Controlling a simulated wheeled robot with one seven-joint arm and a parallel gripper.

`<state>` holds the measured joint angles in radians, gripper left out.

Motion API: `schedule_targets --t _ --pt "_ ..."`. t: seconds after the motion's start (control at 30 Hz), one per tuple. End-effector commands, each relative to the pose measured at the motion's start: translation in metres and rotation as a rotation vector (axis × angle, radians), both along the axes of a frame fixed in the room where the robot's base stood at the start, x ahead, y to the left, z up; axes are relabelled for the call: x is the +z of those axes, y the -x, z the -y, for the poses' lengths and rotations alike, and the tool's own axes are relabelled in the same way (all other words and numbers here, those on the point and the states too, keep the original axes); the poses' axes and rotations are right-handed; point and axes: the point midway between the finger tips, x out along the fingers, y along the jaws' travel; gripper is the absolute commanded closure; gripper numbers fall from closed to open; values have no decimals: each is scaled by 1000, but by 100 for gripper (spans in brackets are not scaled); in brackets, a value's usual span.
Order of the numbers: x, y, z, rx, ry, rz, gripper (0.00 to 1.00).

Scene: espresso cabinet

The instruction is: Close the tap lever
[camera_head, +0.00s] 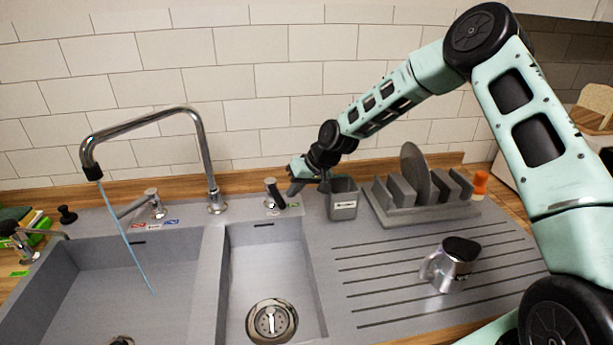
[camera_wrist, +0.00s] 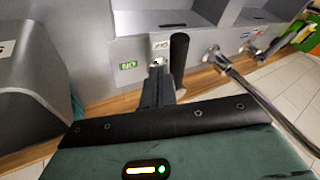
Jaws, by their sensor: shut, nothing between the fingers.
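A chrome mixer tap (camera_head: 205,150) stands behind the sink, with a thin blue stream of water (camera_head: 125,235) falling from its spout into the left basin. A chrome lever (camera_head: 150,200) sits left of its base, its handle slanting down left, near red and blue labels. A black-handled lever (camera_head: 274,192) stands right of the tap; in the wrist view its handle (camera_wrist: 179,52) points up. My gripper (camera_head: 296,187) is shut and empty just right of this black handle. In the wrist view my fingers (camera_wrist: 158,85) are close beside it; I cannot tell whether they touch.
A grey holder (camera_head: 342,202) stands just right of my gripper. Further right are a dish rack (camera_head: 420,205) with a plate, and a metal cup (camera_head: 452,265) on the drainboard. The tiled wall (camera_head: 270,95) is behind. The right basin (camera_head: 270,265) is empty.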

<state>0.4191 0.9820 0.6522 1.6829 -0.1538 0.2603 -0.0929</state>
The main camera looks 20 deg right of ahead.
Motion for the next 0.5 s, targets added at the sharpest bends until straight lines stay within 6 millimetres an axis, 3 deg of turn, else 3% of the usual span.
schedule_targets --t 0.5 --pt "-3 0 -10 -2 0 0 100"
